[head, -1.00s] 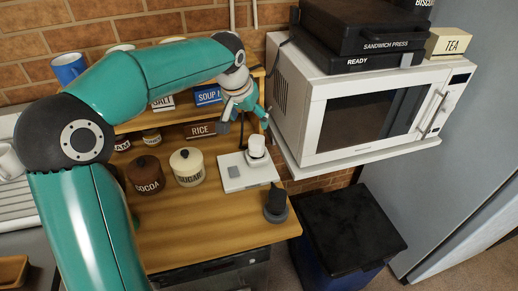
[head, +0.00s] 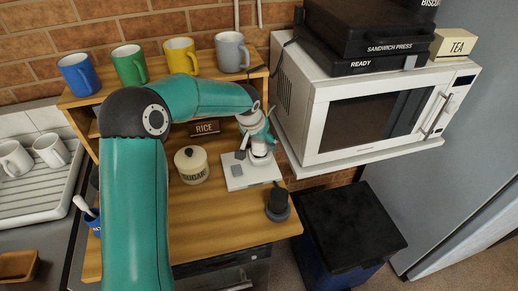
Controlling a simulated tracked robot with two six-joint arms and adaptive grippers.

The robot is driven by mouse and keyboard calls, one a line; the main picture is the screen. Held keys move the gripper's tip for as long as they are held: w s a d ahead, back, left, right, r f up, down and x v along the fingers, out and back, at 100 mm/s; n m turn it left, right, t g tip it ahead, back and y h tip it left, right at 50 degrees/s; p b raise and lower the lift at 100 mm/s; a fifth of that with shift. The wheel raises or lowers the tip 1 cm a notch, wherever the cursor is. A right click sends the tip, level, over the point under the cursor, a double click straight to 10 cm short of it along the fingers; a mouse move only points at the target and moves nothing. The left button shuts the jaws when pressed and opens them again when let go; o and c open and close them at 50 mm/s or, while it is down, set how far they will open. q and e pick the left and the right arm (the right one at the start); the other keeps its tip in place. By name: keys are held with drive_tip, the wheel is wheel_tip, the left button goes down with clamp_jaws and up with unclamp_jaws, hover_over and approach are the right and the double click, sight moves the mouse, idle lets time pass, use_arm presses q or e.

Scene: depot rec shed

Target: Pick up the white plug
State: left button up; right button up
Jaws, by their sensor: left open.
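The white plug (head: 259,150) stands on the white socket plate (head: 236,181), which lies on the wooden bench. My left gripper (head: 257,143) is open and low over the plug from above and behind. Its fingers partly cover the plug, and I cannot tell whether they touch it. A grey patch, perhaps a switch, shows on the plate's front half. My right gripper is not in view.
A dark round object (head: 278,205) stands near the bench's front right corner. The SUGAR jar (head: 191,165) is left of the plate. The white microwave (head: 365,115) is close on the right. Several mugs, including a grey one (head: 231,52), line the shelf above.

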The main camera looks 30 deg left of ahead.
use_arm(q)
drive_tip(key=shift+f, duration=0.1)
drive_tip(key=shift+c, duration=0.3)
drive_tip(key=c, duration=1.2)
